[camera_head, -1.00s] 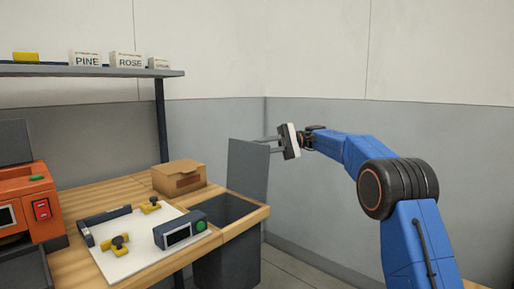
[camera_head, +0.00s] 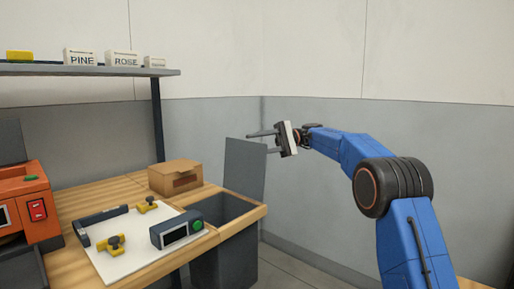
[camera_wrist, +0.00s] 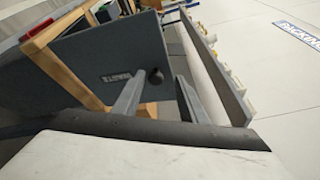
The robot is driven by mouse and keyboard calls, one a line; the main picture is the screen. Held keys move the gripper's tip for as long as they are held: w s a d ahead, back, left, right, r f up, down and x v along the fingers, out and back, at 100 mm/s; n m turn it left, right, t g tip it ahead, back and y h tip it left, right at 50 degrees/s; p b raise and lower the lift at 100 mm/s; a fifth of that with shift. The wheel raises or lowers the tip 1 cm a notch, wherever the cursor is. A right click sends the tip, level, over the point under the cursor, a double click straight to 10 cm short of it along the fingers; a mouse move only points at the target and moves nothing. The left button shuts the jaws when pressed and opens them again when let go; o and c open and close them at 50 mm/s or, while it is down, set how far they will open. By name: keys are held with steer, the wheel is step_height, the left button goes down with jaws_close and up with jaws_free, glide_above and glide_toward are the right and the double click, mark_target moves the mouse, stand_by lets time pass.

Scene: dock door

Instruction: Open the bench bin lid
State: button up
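The bench bin (camera_head: 223,265) is set into the right end of the bench, and its dark opening shows. Its grey lid (camera_head: 245,170) stands upright at the back of the opening. In the wrist view the lid (camera_wrist: 100,65) is a dark panel with lettering and a round dark knob or hole (camera_wrist: 155,77). My gripper (camera_head: 258,143) is at the lid's upper right edge with its fingers spread. In the wrist view the fingers (camera_wrist: 161,76) are apart, one on each side of the round feature. I cannot tell whether either touches the lid.
A cardboard box (camera_head: 175,177) and a white board (camera_head: 125,262) with a dark device (camera_head: 176,229) and yellow knobs are on the bench. An orange machine (camera_head: 30,212) stands left. A shelf (camera_head: 90,71) runs above. The wall is close behind the lid.

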steer(key=o, duration=0.5)
step_height(320, 180, up, 4)
steer(key=shift+r, duration=0.25)
step_height(320, 180, up, 3)
steer(key=shift+s+f, duration=0.1)
steer(key=shift+s, duration=0.05)
steer(key=c, duration=0.5)
steer(key=shift+r, duration=0.95)
